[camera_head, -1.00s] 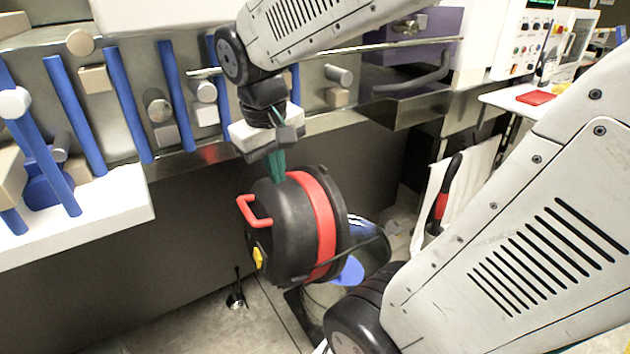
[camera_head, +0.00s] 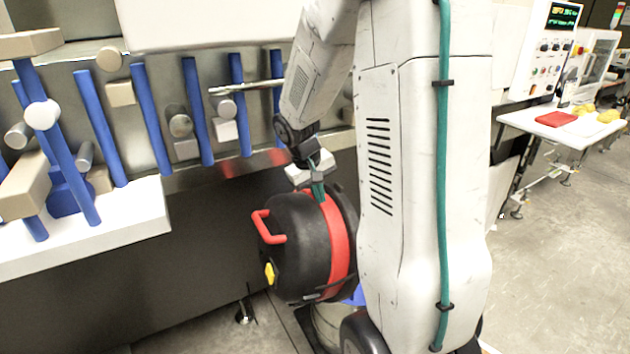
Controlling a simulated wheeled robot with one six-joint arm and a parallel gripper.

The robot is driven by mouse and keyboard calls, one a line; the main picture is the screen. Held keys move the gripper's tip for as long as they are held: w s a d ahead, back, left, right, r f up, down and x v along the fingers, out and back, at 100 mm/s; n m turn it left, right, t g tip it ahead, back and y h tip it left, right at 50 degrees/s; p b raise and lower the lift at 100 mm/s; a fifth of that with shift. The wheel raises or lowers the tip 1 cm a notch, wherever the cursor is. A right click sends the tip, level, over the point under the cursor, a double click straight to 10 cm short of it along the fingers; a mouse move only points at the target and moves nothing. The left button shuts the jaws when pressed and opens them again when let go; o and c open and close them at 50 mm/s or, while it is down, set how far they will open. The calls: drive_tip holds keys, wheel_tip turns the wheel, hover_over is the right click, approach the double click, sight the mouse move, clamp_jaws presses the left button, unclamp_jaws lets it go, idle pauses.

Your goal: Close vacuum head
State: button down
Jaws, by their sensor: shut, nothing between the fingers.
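The vacuum head (camera_head: 298,245) is a black dome with a red band (camera_head: 338,240), a red handle (camera_head: 268,227) and a yellow latch (camera_head: 270,272). It stands tipped on its side, open, above the drum (camera_head: 326,326), which is mostly hidden behind my arm. My gripper (camera_head: 318,191) is shut and empty, pointing down. Its green fingertips are at the top of the head by the red band. I cannot tell whether they touch it. My arm hides the head's right side.
The steel machine with blue posts (camera_head: 150,118) stands behind and left, with a white ledge (camera_head: 140,215) in front. A white table (camera_head: 565,127) with a red item (camera_head: 556,118) is at the right. Floor is open at the right.

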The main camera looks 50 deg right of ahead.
sight(337, 210)
drive_tip(key=d+f, duration=0.1)
drive_tip(key=s+d+f, duration=0.1)
drive_tip(key=f, duration=0.1)
drive_tip(key=shift+d, duration=0.4)
drive_tip(key=shift+s+d+f, duration=0.15)
drive_tip(key=shift+d+f, duration=0.05)
drive_tip(key=shift+d, duration=0.55)
